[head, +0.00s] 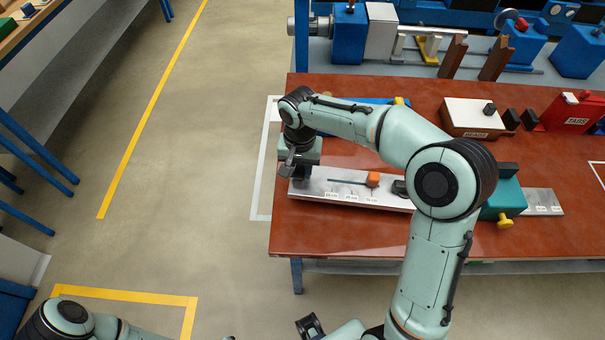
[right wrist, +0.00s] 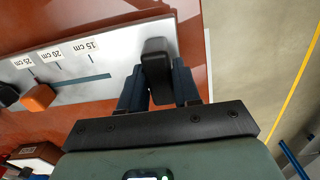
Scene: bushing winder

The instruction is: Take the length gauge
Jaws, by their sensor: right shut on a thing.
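The length gauge (head: 335,195) is a long silver plate lying on the red-brown table, with 15, 20 and 25 cm labels, a dark slot and an orange block (head: 373,179). It also shows in the right wrist view (right wrist: 100,72). My right gripper (head: 298,172) is at its left end, shut on an upright black handle (right wrist: 156,65) with one finger on each side. My right arm hides part of the plate in the head view. Parts of my left arm (head: 72,312) show at the bottom edge; its finger state is unclear.
A teal block with a yellow knob (head: 503,207) stands at the plate's right part. Behind are a white-topped box (head: 478,115), dark blocks and a red case (head: 572,110). A machine runs along the back. Open floor lies left of the table.

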